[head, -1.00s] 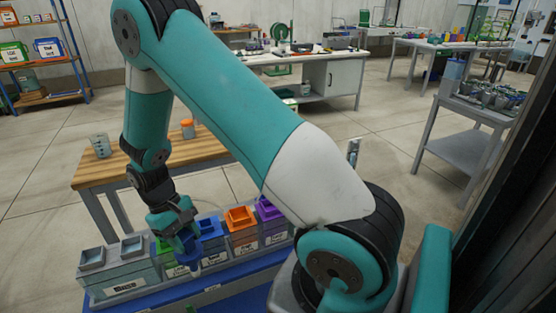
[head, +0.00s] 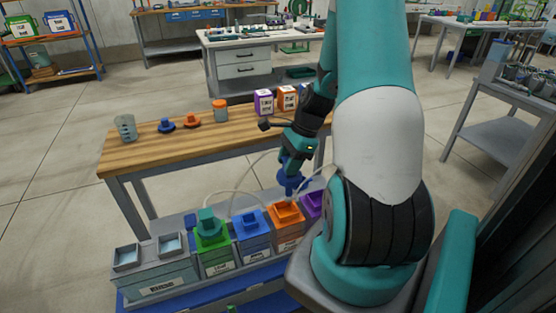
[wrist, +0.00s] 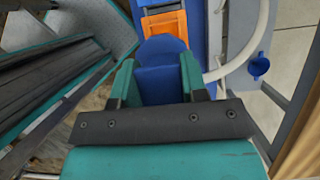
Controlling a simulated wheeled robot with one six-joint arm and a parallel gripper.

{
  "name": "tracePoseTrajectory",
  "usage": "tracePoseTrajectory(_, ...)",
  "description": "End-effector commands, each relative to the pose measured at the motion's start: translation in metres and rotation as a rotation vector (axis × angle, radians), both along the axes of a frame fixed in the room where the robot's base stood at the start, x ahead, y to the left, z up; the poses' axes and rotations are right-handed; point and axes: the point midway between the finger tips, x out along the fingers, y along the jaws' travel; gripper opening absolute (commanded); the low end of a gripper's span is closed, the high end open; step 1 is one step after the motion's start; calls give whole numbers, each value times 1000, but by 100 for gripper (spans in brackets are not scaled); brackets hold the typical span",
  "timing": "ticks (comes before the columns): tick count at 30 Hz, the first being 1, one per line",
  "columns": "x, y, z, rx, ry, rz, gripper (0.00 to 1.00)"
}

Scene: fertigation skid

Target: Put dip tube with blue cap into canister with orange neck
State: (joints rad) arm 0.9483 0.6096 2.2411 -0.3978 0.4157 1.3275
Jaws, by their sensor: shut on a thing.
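My gripper (head: 294,170) is shut on the blue cap (head: 291,186) of the dip tube. In the head view the cap is just above the canister with the orange neck (head: 287,212). In the wrist view the blue cap (wrist: 161,82) fills the gap between my fingers (wrist: 158,78), and the orange neck (wrist: 165,28) shows just beyond it. The tube below the cap is hidden, so I cannot tell whether its tip is inside the neck.
Canisters with a green neck (head: 212,241), a blue neck (head: 251,226) and a purple neck (head: 312,203) stand in the same row. Pale hoses (head: 240,182) curve nearby. A wooden bench (head: 160,152) behind holds a beaker (head: 125,128), loose caps and an orange-lidded jar (head: 220,111).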

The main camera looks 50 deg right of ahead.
Motion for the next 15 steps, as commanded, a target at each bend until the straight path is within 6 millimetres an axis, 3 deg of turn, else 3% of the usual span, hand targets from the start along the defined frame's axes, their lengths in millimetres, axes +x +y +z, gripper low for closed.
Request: tracePoseTrajectory(15, 4, 7, -51, 2, 2, 16, 2)
